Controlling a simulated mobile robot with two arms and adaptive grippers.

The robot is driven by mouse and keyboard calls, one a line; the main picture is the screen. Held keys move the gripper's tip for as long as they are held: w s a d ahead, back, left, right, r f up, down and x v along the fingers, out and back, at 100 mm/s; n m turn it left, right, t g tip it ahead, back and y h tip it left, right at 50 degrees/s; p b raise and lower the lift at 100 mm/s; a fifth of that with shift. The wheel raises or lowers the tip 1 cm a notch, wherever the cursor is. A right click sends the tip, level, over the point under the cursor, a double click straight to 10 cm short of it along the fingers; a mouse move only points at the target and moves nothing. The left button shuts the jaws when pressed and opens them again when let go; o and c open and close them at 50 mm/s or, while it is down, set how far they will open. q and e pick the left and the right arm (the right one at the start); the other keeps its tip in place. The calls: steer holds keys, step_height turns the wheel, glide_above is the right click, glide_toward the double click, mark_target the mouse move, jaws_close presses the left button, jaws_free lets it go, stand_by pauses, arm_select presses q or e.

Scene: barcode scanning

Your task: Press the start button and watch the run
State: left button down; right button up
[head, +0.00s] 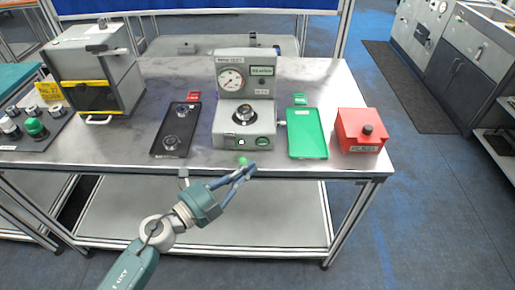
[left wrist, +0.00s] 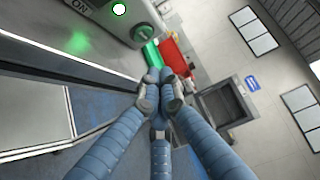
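A grey test machine (head: 230,113) with a round gauge stands at the middle of the table's front part. A small white lit spot (head: 241,142) and a green button (head: 262,142) are on its lower front. My left gripper (head: 250,170) is just in front of the table's front edge, below the machine's front. Its fingertips meet in the left wrist view (left wrist: 162,78), with nothing between them, apart from the button. My right gripper is not in view.
Left of the machine lies a black tray (head: 165,145) with round parts. To its right are an empty green tray (head: 306,135) and a red box (head: 357,143) with a black knob. A grey-yellow box (head: 115,75) and a button panel (head: 45,143) stand at the left.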

mark_target(262, 143)
arm_select(q)
steer(key=w+d, duration=0.2)
steer(key=w, duration=0.3)
steer(key=shift+w+d, duration=0.15)
steer(key=shift+d, duration=0.25)
steer(key=shift+w, duration=0.75)
